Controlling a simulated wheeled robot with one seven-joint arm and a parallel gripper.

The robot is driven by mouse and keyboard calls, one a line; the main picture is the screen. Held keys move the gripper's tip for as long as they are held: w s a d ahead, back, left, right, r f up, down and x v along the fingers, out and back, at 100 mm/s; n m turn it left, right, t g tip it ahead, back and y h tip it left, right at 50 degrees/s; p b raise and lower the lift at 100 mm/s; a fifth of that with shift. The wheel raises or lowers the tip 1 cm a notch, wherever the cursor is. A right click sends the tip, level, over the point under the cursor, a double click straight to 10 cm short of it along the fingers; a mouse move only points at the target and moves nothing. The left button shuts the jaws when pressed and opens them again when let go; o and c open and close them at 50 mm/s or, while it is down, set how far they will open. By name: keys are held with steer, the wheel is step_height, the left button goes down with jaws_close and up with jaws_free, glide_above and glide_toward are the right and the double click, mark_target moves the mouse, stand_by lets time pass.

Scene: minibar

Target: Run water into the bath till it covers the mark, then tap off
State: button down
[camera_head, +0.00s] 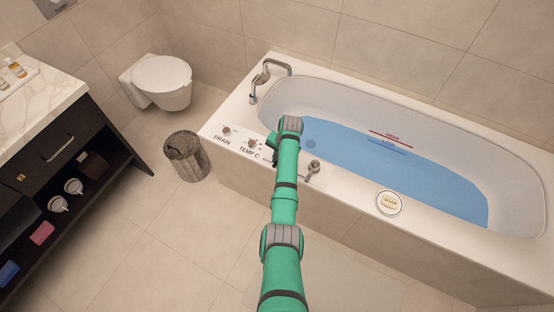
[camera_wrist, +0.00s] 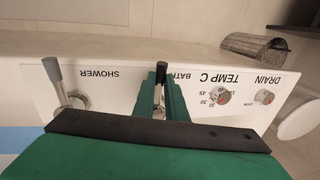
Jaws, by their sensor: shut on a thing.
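The white bath (camera_head: 520,190) holds blue water (camera_head: 430,185). A red HIGH line (camera_head: 391,135) on the far wall is above the water. A LOW mark (camera_head: 389,143) sits lower, at about the water's edge; I cannot tell if it is fully covered. The spout (camera_head: 268,74) is at the bath's left end; I cannot make out a stream. In the wrist view, my gripper (camera_wrist: 161,92) is shut on the dark BATH tap lever (camera_wrist: 159,75), one green finger on each side. In the head view my arm hides the lever and fingertips.
The SHOWER lever (camera_wrist: 54,72) stands to the left of my gripper in the wrist view. The TEMP C knob (camera_wrist: 220,97) and DRAIN knob (camera_wrist: 263,97) are to the right. A soap dish (camera_head: 389,203) lies on the bath rim. A bin (camera_head: 190,163) stands on the floor beside the bath.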

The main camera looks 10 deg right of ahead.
steer(key=c, duration=1.8)
jaws_free()
steer(key=shift+w, duration=0.1)
steer(key=shift+r, duration=0.1)
step_height(320, 180, up, 11)
steer(key=s+d, duration=0.1)
steer(key=shift+s+d+f, duration=0.15)
steer(key=shift+d+f, duration=0.05)
steer(key=shift+d, duration=0.15)
